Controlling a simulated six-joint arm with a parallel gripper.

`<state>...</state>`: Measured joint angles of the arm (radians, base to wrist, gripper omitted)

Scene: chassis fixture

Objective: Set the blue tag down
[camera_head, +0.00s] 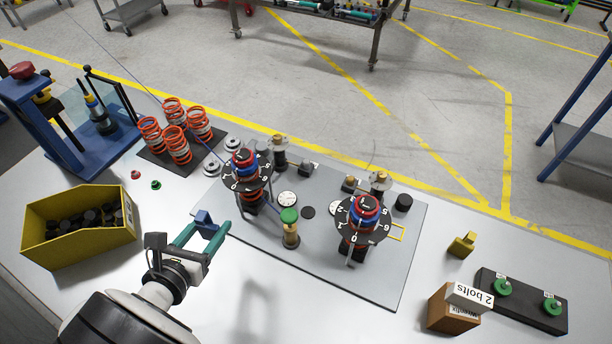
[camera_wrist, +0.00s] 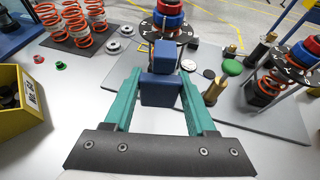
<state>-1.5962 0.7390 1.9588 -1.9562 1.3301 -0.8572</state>
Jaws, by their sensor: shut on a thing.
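The blue tag (camera_head: 203,217) is a small dark-blue block, with a narrower upright part behind its front block in the wrist view (camera_wrist: 161,91). My gripper (camera_head: 208,229) has two teal fingers, which show on either side of the tag in the wrist view (camera_wrist: 160,82). They are shut on it. The gripper is at the left edge of the grey fixture plate (camera_head: 330,268), left of the nearer dial stack (camera_head: 246,172). I cannot tell whether the tag's underside touches anything.
A yellow bin (camera_head: 72,248) of dark parts stands left. Orange springs (camera_head: 177,146) stand on a dark mat behind. A brass post with a green cap (camera_head: 290,236) and a second dial stack (camera_head: 361,222) stand on the plate. Bare white table lies in front of the plate.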

